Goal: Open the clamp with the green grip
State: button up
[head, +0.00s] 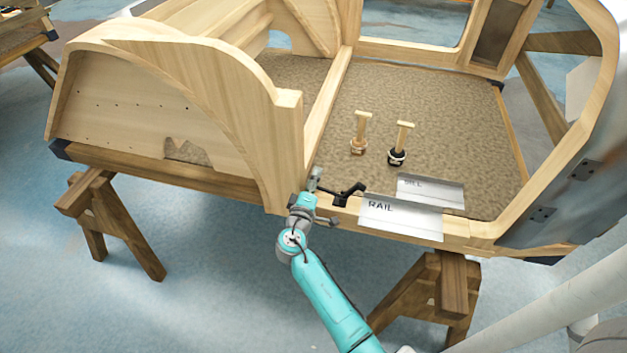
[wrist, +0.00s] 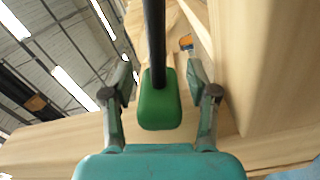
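The green grip (wrist: 160,108) shows in the middle of the wrist view, on the end of a black bar (wrist: 155,35). My gripper (wrist: 160,72) has one finger on each side of the grip and bar. The fingers stand apart, with a narrow gap visible on both sides, so I see no firm hold. In the head view my gripper (head: 315,176) is at the front sill of the wooden bodyframe, beside a black clamp-like part (head: 348,194). The green grip cannot be made out there, and the clamp's jaws are hidden or too small to read.
A white sheet marked RAIL (head: 400,218) and another marked SILL (head: 432,190) lie right of my gripper. A curved wooden panel (head: 215,80) rises close on the left.

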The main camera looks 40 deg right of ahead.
jog(key=v, duration=1.2)
dwell(0.3)
jog(key=s+a+f+n+y, duration=0.1)
jog(key=s+f+n+y, duration=0.1)
jog(key=s+f+y, duration=0.55)
jog(key=s+a+f+t+y, duration=0.1)
jog(key=s+a+f+y, duration=0.15)
jog(key=s, duration=0.55)
jog(key=s+a+f+y, duration=0.1)
jog(key=s+a, duration=0.2)
jog(key=s, duration=0.4)
jog(key=s+a+r+m+t+y, duration=0.3)
jog(key=s+r+m, duration=0.3)
jog(key=s+r, duration=1)
notch_tip(320, 180, up, 2)
jog(key=shift+s+a+r, duration=0.15)
jog(key=shift+s+a, duration=0.25)
jog(key=shift+a, duration=0.15)
